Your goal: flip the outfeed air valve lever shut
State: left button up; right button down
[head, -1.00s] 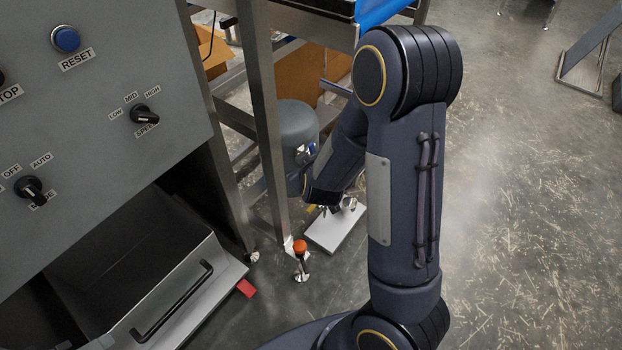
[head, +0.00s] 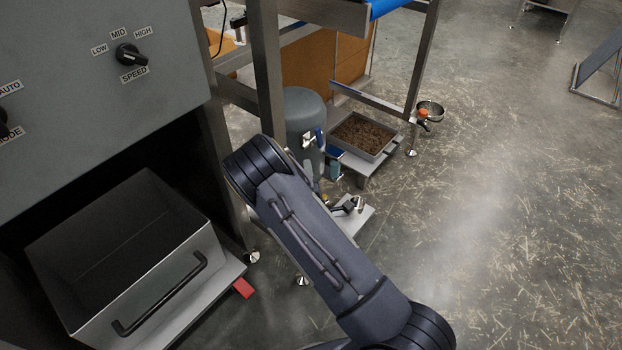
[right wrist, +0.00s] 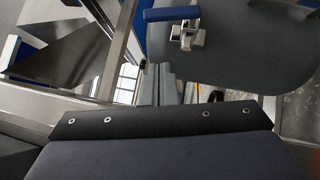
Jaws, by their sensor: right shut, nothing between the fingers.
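A valve (head: 308,140) with a blue lever (head: 320,138) sits on the upper side of a grey tank (head: 304,105) under the steel frame. In the head view the lever stands roughly upright. The right wrist view shows the blue lever (right wrist: 172,13) lying across the picture above the metal valve body (right wrist: 188,37), against the tank (right wrist: 235,55). My right gripper (right wrist: 157,72) is shut and empty, its fingertips a little below and left of the valve in that view, apart from the lever. In the head view my right arm largely hides the gripper. My left gripper is not in view.
Steel frame legs (head: 266,80) stand left of the tank. A tray of brown bits (head: 392,148) lies beyond it, and a white base plate (head: 362,218) beside my arm. A grey bin (head: 65,255) with a black handle is at left.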

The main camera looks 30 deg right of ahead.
aim_at(317, 136)
jog(key=w+d+r+b, duration=0.1)
jog(key=w+d+r, duration=0.1)
jog(key=w+d, duration=0.3)
jog(key=shift+w+d, duration=0.25)
jog(key=shift+w, duration=0.25)
jog(key=shift+w+d+r+m+g+p, duration=0.1)
jog(key=shift+d+r+m+g+p, duration=0.1)
jog(key=shift+r+m+g+p, duration=0.3)
jog(key=shift+d+r+m+p, duration=0.25)
jog(key=shift+m+p, duration=0.15)
jog(key=shift+p, duration=0.1)
jog(key=shift+w+d+f+m+g, duration=0.15)
jog(key=shift+m+g, duration=0.25)
jog(key=shift+g, duration=0.2)
jog(key=shift+f+y, duration=0.1)
jog(key=shift+y, duration=0.2)
